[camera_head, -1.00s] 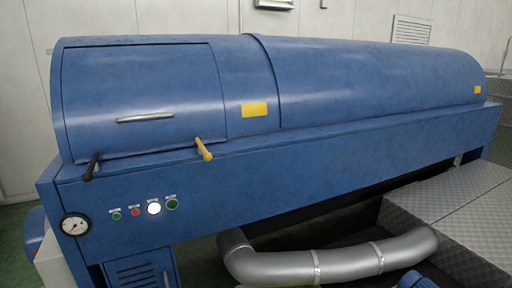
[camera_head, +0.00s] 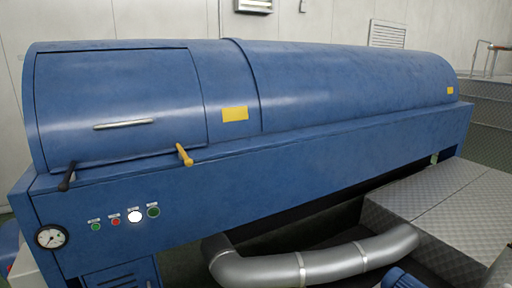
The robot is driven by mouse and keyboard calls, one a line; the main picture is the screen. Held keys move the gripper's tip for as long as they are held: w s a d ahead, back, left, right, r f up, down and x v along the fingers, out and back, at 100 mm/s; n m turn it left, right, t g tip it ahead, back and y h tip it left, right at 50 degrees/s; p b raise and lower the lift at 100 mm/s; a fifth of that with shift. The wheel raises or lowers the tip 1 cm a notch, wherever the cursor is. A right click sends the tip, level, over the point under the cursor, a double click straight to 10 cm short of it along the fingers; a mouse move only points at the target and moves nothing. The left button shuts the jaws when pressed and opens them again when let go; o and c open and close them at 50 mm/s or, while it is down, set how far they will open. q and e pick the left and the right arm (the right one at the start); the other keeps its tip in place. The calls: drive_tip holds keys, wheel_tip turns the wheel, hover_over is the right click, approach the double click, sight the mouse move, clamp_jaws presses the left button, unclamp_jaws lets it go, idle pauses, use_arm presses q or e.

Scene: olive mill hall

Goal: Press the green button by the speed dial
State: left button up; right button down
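A blue machine (camera_head: 300,170) carries a row of controls on its front panel at the lower left. From left to right these are a small green button (camera_head: 96,226), a red button (camera_head: 115,222), a bright white round light or knob (camera_head: 135,216) and a larger dark green round control (camera_head: 153,211). Small labels sit above them, too small to read. A round white dial with a needle (camera_head: 50,237) is at the panel's left corner. I cannot tell which control is the speed dial. Neither gripper shows.
A black-gripped lever (camera_head: 67,177) and a yellow-gripped lever (camera_head: 185,155) stick out above the panel. The hood has a closed hatch with a silver handle (camera_head: 124,124). A thick grey pipe (camera_head: 320,264) runs low in front. Metal plate steps (camera_head: 430,195) stand at the right.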

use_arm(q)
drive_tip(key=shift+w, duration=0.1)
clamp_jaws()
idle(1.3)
